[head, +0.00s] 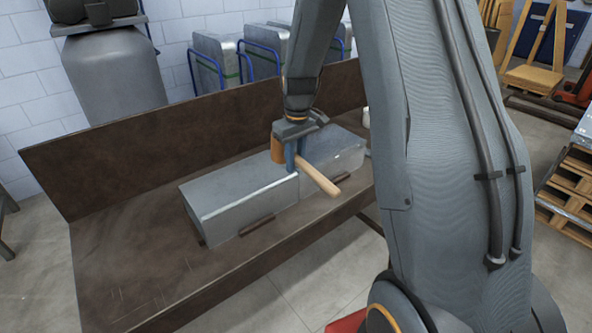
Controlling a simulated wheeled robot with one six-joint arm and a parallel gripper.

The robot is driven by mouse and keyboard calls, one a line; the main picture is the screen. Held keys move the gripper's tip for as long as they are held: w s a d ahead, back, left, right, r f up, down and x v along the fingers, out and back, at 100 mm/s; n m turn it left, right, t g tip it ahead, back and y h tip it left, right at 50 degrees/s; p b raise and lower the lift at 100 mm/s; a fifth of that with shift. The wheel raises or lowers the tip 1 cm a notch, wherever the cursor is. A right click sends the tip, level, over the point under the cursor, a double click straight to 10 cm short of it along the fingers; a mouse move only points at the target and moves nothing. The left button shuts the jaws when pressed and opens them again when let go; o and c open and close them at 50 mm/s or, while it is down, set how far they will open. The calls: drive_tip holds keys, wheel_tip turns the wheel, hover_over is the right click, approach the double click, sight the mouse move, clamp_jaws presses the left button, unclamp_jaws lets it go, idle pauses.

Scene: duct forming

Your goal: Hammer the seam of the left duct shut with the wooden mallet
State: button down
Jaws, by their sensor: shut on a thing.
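My gripper (293,151) points down over the bench and is shut on the wooden mallet (319,178). The mallet's handle slants toward the lower right, and its orange-brown head shows just left of the fingers. The left duct (238,194) is a grey sheet-metal box lying on the bench, with a bright line along its front top edge. The mallet is above or close to the duct's right end; I cannot tell whether it touches. A second duct (338,152) lies to the right, end to end with the left one, partly hidden by my gripper and the mallet.
The brown metal bench (130,262) has an upright back panel (110,158). Small dark bars (257,225) sit along the ducts' front. Bare bench lies left of the ducts. Metal panels in blue racks (215,62) stand behind. Wooden pallets (572,190) are at far right.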

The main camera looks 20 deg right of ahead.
drive_tip(key=shift+r, duration=0.35)
drive_tip(key=shift+f, duration=0.15)
wheel_tip(320, 180, down, 9)
drive_tip(key=b, duration=0.5)
wheel_tip(320, 180, up, 9)
drive_tip(key=p, duration=0.5)
drive_tip(key=shift+f, duration=0.1)
